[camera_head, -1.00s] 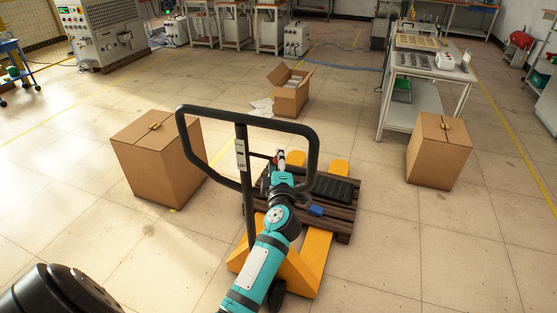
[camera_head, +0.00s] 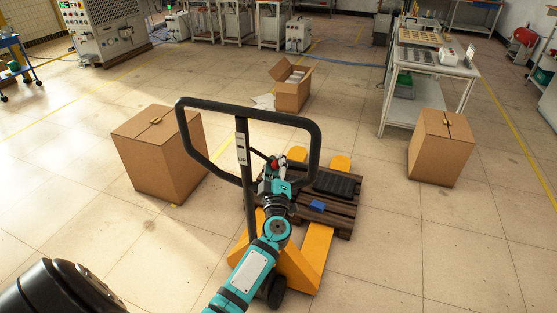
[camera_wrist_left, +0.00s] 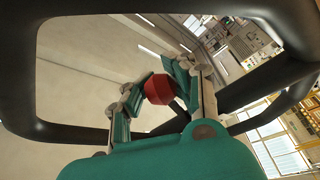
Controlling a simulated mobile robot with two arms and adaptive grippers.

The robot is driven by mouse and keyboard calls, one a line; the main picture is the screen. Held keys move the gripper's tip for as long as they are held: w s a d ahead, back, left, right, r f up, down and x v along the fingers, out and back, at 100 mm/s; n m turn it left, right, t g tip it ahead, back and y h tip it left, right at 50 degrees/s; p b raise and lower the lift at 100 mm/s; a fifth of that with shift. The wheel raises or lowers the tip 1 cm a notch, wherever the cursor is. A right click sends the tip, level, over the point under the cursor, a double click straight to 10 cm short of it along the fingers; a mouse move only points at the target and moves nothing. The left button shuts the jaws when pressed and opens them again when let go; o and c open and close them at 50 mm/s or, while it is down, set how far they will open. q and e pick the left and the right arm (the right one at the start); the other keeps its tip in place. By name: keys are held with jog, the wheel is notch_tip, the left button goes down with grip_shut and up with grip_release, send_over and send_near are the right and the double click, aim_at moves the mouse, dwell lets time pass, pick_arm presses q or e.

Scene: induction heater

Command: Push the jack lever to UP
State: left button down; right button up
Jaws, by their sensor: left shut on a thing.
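The yellow pallet jack (camera_head: 306,258) stands on the floor with its black loop handle (camera_head: 314,142) upright at the near end. A white label strip (camera_head: 241,148) is on the handle's post. The jack lever is a thin dark rod with a red knob (camera_head: 275,163); the knob also shows in the left wrist view (camera_wrist_left: 159,89). My left gripper (camera_head: 272,171) is at the lever beside the post. In the left wrist view its fingers (camera_wrist_left: 157,93) are closed around the red knob, inside the loop. My right gripper is not in view.
A wooden pallet (camera_head: 325,213) with a black item (camera_head: 334,185) lies on the forks. Closed cardboard boxes stand left (camera_head: 160,155) and right (camera_head: 440,148); an open box (camera_head: 292,90) is behind. A table (camera_head: 425,68) stands at the back right. The floor between is mostly clear.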

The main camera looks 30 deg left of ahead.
pick_arm(q)
jog(key=shift+d+f, duration=0.15)
jog(key=shift+f, duration=0.2)
jog(key=c, duration=1.7)
grip_release()
jog(key=o, duration=0.5)
jog(key=shift+s+d+r, duration=0.1)
jog(key=shift+d+r, duration=0.1)
jog(key=shift+r, duration=0.05)
jog(key=shift+c, duration=0.2)
jog(key=shift+o, duration=1.3)
jog(key=shift+a, duration=0.2)
jog(key=v, duration=1.2)
jog(key=shift+f, duration=0.1)
